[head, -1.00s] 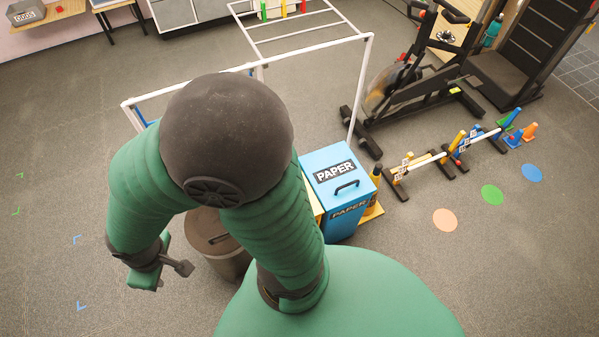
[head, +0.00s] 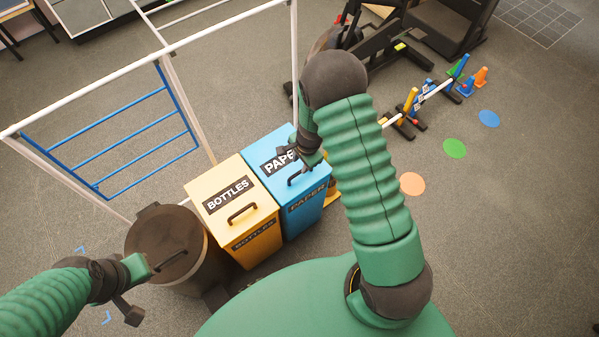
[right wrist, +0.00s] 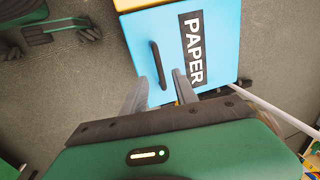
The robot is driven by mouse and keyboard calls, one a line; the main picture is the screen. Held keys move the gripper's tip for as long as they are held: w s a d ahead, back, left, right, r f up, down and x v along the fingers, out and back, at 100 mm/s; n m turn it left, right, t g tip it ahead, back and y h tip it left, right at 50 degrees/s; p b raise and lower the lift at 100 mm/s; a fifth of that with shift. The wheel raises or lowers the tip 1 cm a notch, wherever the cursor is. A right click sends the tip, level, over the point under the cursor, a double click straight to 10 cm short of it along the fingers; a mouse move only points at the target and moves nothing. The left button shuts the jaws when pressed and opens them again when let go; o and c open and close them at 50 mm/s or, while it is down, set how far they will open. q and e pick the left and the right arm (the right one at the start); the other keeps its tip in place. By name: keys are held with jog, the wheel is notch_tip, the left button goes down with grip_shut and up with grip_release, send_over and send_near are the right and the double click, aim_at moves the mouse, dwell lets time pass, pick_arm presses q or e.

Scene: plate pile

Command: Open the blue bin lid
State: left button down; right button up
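The blue bin (head: 305,217) has a shut lid (head: 260,150) marked PAPER, with a black bar handle (head: 305,172). My right gripper (head: 297,155) is over the lid, just behind the handle in the head view, and partly hides the label. In the right wrist view its two grey fingers (right wrist: 160,88) are apart and empty. They point at the lid, and the handle (right wrist: 159,65) lies just ahead, roughly in line with the gap. I see no contact with the handle. My left gripper (head: 142,290) is at the lower left by the dark round bin, its fingers apart and empty.
A yellow BOTTLES bin (head: 257,245) stands right against the blue bin's left side. A dark round bin (head: 200,270) is left of that. A white pipe frame (head: 110,65) rises behind the bins. Low hurdles (head: 405,120) and floor discs lie to the right, with open floor.

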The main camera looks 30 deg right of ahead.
aim_at(299, 172)
jog(key=f, duration=0.2)
jog(key=f+b, duration=0.1)
jog(key=f, duration=0.1)
jog(key=w+f, duration=0.1)
jog(key=f, duration=0.1)
jog(key=shift+d+f, duration=0.2)
jog(key=shift+f, duration=0.2)
jog(key=shift+w+f, duration=0.15)
jog(key=shift+f, duration=0.1)
grip_shut()
jog(key=shift+r, duration=0.1)
dwell(0.6)
